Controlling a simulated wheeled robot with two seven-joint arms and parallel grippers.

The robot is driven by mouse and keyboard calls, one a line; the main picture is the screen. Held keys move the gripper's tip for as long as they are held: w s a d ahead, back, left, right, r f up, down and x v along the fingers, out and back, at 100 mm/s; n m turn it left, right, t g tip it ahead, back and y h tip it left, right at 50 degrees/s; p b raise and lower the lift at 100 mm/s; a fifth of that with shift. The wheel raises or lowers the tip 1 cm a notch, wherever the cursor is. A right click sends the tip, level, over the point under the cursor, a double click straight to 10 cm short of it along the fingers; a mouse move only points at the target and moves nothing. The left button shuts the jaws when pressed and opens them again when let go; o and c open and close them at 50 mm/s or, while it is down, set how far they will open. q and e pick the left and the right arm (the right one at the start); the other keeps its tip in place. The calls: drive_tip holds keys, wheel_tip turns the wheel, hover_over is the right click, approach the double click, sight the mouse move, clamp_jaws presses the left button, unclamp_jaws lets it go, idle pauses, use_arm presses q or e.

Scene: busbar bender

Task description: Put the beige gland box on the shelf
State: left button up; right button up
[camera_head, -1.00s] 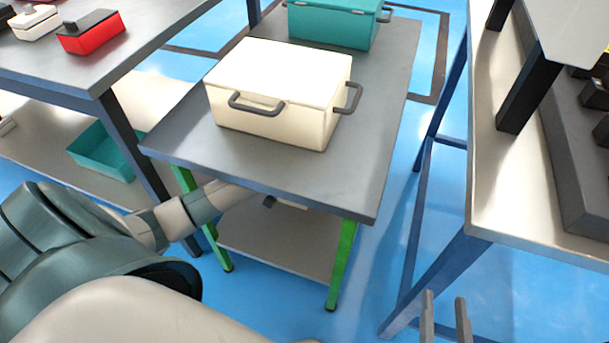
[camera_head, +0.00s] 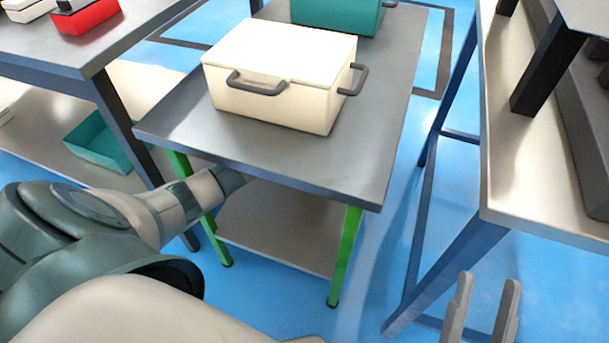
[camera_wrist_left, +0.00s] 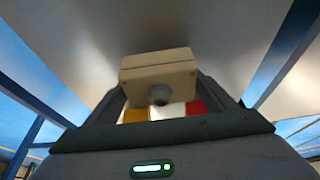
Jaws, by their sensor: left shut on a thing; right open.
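The beige gland box (camera_wrist_left: 158,72), with a round grey gland on its near face, is between the fingers of my left gripper (camera_wrist_left: 160,98) in the left wrist view. The gripper is shut on it. In the head view my left forearm reaches in under the top of the green-legged table, which hides the left gripper and the box. The table's lower shelf (camera_head: 280,225) shows below, with its visible part bare. My right gripper (camera_head: 488,290) is open and empty at the lower right, away from the table.
A large cream case (camera_head: 275,85) with dark handles and a teal case (camera_head: 335,14) stand on the table top (camera_head: 350,160). The green front legs (camera_head: 346,255) flank the shelf opening. A bench (camera_head: 500,160) stands right; another table (camera_head: 130,45) stands left, above a teal bin (camera_head: 98,143).

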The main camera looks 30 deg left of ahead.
use_arm(q)
drive_tip(key=shift+f+b, duration=0.3)
drive_tip(key=shift+f, duration=0.25)
wheel_tip(320, 180, down, 3)
drive_tip(key=shift+r+b, duration=0.1)
drive_tip(key=shift+b, duration=0.5)
use_arm(e)
drive_tip(key=d+r+t, duration=0.2)
drive_tip(key=r, duration=0.1)
drive_tip(key=shift+d+r+t+y, duration=0.1)
drive_tip(key=shift+r+t+y, duration=0.2)
use_arm(q)
drive_tip(key=o, duration=1.2)
